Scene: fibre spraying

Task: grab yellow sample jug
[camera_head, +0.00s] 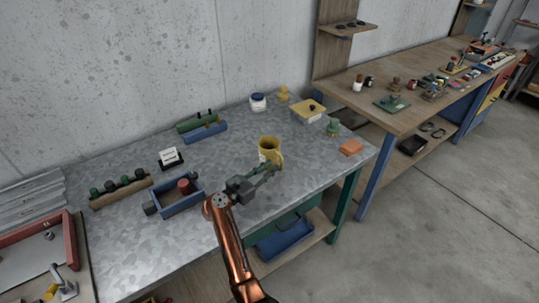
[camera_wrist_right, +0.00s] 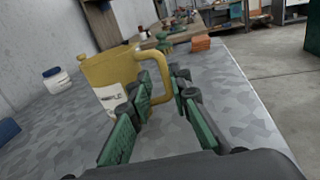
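The yellow sample jug (camera_head: 268,148) stands upright on the grey metal table (camera_head: 235,225), with its handle on the right. In the right wrist view the jug (camera_wrist_right: 108,72) shows a white label and its handle close to the fingers. My right gripper (camera_head: 270,168) reaches in from the front, low beside the jug. In the wrist view my right gripper (camera_wrist_right: 164,76) is open, its green finger pads apart on either side of the handle. I cannot tell whether a pad touches it. My left gripper is not in view.
A blue tray (camera_head: 180,204) with a red piece lies left of my arm. A white jar (camera_head: 258,102), a yellow box (camera_head: 308,111), a green piece (camera_head: 333,128) and an orange block (camera_head: 350,147) stand behind and right of the jug.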

